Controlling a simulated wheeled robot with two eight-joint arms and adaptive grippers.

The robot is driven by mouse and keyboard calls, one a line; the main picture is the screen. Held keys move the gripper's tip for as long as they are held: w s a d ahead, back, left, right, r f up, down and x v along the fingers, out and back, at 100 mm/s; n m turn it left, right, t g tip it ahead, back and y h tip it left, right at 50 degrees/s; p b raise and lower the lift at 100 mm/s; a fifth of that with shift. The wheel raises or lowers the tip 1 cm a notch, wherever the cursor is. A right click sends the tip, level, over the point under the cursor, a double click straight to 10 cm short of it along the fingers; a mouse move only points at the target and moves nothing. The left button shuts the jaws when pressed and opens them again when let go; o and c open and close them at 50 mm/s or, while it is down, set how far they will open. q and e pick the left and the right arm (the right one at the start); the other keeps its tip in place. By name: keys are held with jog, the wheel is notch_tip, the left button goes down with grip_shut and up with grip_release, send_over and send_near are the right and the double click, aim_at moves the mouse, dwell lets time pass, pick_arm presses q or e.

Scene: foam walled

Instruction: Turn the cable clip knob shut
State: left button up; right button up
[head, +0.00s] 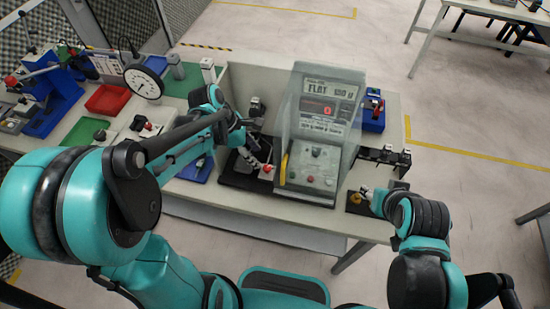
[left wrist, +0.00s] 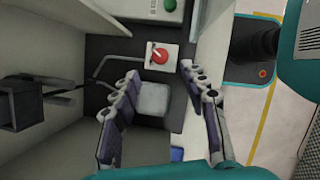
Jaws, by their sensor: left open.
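A red round knob with a pale pointer mark sits on a small white block and shows clearly in the left wrist view (left wrist: 159,55). In the head view the red knob (head: 267,169) is small, beside the clear-hooded instrument. I take it as the cable clip knob. My left gripper (head: 254,158) reaches down there; in the left wrist view its fingers (left wrist: 160,73) are spread, with the knob just beyond the tips and nothing gripped. A pale grey block (left wrist: 152,98) shows between the fingers. My right gripper (head: 369,194) is beside a yellow knob (head: 355,198); its jaws are too small to judge.
A clear-hooded instrument (head: 322,120) stands right of the left gripper. A bent grey rod (left wrist: 103,67) lies beside the knob. Pale walls (left wrist: 45,50) close in the bay. A black device (left wrist: 20,104) with a cable is at left. Blue and red trays (head: 107,99) lie further left.

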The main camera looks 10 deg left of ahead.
aim_at(267, 168)
pick_arm(q)
jog(key=b+x, duration=0.2)
jog(key=x, duration=0.6)
jog(key=shift+b, duration=0.35)
jog(key=shift+r, duration=0.1)
grip_shut()
